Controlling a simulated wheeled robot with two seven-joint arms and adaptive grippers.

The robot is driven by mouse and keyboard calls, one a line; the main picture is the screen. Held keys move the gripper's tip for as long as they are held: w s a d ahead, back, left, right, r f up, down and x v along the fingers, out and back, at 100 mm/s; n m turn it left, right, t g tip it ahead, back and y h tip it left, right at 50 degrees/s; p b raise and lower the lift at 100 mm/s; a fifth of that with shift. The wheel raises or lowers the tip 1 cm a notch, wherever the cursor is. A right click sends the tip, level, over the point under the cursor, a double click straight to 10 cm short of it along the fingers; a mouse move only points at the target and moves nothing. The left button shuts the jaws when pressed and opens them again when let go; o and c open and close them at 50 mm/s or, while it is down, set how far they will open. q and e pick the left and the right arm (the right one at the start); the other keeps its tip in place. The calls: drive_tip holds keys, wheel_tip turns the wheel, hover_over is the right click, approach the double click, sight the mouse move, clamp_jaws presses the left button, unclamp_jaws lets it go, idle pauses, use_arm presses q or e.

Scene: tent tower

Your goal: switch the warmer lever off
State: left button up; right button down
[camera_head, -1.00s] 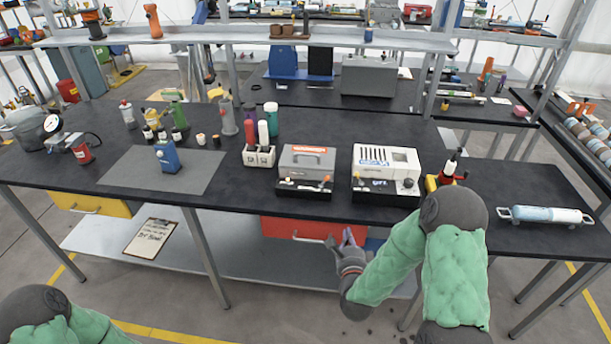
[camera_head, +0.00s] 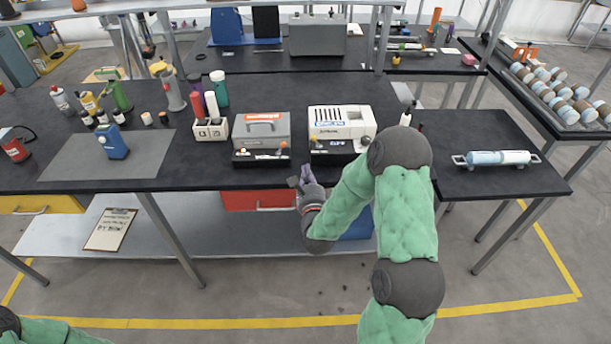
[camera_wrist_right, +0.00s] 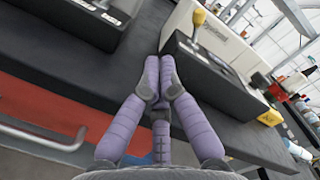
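Two boxy units stand on black lever bases near the bench's front edge; I cannot tell which is the warmer. One is a grey unit with a top handle (camera_head: 262,130), with an orange-tipped lever (camera_head: 284,145) on its base. The other is a white vented unit (camera_head: 340,122), with an orange-knobbed lever (camera_head: 315,140); a yellow-tipped lever (camera_wrist_right: 198,18) shows on it in the right wrist view. My right gripper (camera_head: 305,176) is at the bench edge in front of the gap between them, touching neither lever. Its purple fingers (camera_wrist_right: 159,72) are together and empty. My left gripper is out of view.
A white holder (camera_head: 210,130) with coloured bottles stands left of the grey unit. A handled cylinder (camera_head: 498,158) lies on the right bench. A red drawer (camera_head: 250,199) sits below the bench edge.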

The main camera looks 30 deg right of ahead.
sight(281, 148)
drive_tip(key=b+x, duration=0.1)
drive_tip(key=x, duration=0.5)
drive_tip(key=shift+w+d, duration=0.15)
drive_tip(key=shift+w, duration=0.15)
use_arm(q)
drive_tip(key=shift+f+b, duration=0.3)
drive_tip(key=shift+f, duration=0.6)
use_arm(e)
drive_tip(key=shift+w+a+r, duration=0.4)
drive_tip(key=shift+w+a, duration=0.1)
drive_tip(key=shift+a, duration=0.25)
drive_tip(key=shift+w+a+r, duration=0.45)
drive_tip(key=shift+w+a, duration=0.1)
drive_tip(key=shift+a, duration=0.15)
